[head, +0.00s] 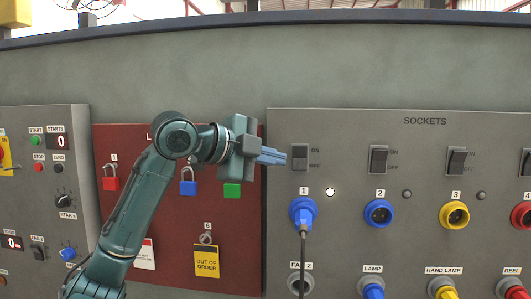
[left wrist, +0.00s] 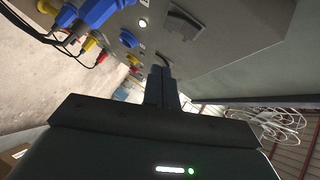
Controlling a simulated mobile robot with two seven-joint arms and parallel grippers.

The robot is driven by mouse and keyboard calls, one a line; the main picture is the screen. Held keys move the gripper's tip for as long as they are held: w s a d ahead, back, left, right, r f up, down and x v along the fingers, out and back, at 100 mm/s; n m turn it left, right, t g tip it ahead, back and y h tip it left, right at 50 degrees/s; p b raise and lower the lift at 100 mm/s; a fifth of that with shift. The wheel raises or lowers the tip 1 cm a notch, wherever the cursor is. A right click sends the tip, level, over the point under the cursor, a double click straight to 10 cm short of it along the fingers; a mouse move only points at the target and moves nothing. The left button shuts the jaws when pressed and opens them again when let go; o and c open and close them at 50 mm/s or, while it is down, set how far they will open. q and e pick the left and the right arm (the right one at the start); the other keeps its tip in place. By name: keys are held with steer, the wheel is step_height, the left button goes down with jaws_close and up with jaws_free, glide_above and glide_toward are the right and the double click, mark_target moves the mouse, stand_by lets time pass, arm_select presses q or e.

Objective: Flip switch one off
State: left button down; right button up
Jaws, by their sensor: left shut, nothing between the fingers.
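Switch one (head: 300,157) is a dark rocker on the grey sockets panel, above blue socket 1, with ON and OFF marks at its right. The round light (head: 330,192) beside socket 1 glows white. My left gripper (head: 284,158) is shut and empty, its blue-grey fingers pointing right. Their tips appear at the left edge of switch one; I cannot tell whether they touch it. In the left wrist view the shut fingers (left wrist: 161,72) point toward the panel, and a dark switch (left wrist: 185,24) shows beyond them. The rocker's tilt is hard to read. My right gripper is out of view.
A blue plug (head: 303,213) with a black cable sits in socket 1, below the switch. Switch two (head: 378,159) and switch three (head: 456,160) stand to the right. A red lockout board (head: 135,190) with padlocks lies behind my left arm.

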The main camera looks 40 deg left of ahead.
mark_target(305, 170)
arm_select(q)
steer(key=w+f, duration=0.1)
steer(key=w, duration=0.1)
steer(key=w+f+p, duration=0.1)
steer(key=w, duration=0.2)
steer(key=w+f, duration=0.1)
steer(key=w, duration=0.2)
steer(key=shift+p, duration=0.3)
steer(key=shift+w+a+f, duration=0.15)
steer(key=shift+w+f, duration=0.05)
steer(key=shift+w, duration=0.1)
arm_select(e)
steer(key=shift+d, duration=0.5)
arm_select(q)
steer(key=shift+w+a+f+m+t+b, duration=0.35)
steer(key=shift+t+b, duration=0.15)
steer(key=shift+b, duration=0.15)
steer(key=shift+d, duration=0.1)
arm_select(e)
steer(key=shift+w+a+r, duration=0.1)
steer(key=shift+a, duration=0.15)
arm_select(q)
steer(key=shift+d, duration=0.1)
